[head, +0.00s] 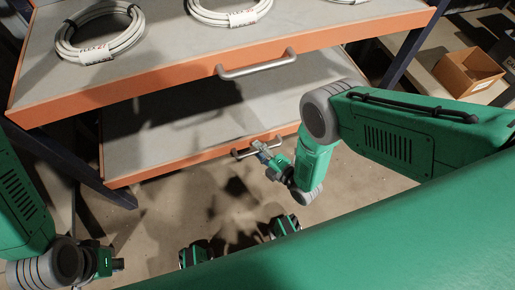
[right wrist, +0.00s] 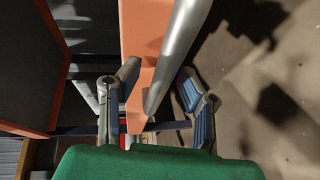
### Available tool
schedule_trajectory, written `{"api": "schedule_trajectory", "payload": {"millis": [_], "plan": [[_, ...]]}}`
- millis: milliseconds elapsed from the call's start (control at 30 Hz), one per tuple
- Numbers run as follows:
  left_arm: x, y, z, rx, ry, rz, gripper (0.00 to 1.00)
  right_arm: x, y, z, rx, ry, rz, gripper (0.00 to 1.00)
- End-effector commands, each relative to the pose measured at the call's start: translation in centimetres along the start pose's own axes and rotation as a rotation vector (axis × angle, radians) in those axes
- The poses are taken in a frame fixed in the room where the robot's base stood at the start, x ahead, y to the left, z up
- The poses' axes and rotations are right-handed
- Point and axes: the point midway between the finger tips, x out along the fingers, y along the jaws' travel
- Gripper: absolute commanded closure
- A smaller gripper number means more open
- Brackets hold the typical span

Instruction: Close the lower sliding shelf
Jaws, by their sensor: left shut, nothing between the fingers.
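The lower sliding shelf (head: 130,155) is pulled out beneath the upper shelf, with a grey surface and an orange front edge. Its metal handle (head: 238,154) is on that edge, partly hidden by my right gripper (head: 261,150). In the right wrist view, my right gripper (right wrist: 160,85) has its fingers spread. The handle bar (right wrist: 178,55) and orange front (right wrist: 143,40) lie between the fingers; I cannot tell whether they touch. My left gripper (head: 117,264) is shut and empty at the lower left, away from the shelf.
The upper shelf (head: 120,91), also orange-fronted with a handle (head: 256,65), overhangs the lower one and carries white cable coils (head: 100,32). Dark blue frame posts (head: 412,45) stand at the sides. A cardboard box (head: 468,72) is at the right. Floor in front is open.

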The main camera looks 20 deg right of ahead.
Motion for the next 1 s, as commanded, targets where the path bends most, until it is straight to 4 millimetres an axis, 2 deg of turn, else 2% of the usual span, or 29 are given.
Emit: {"api": "schedule_trajectory", "payload": {"millis": [500, 700, 1000], "plan": [[0.0, 0.0, 0.0, 0.0, 0.0, 0.0, 1.0, -9.7, -0.2, 0.0, -0.001, 0.0, -0.006, 0.66], [0.0, 0.0, 0.0, 0.0, 0.0, 0.0, 1.0, -11.3, -0.2, 0.0, 0.0, -0.001, -0.004, 0.66], [0.1, 0.0, -0.1, 0.0, -0.002, 0.0, 1.0, -11.4, -0.1, 0.1, 0.0, -0.001, -0.004, 0.66]]}}
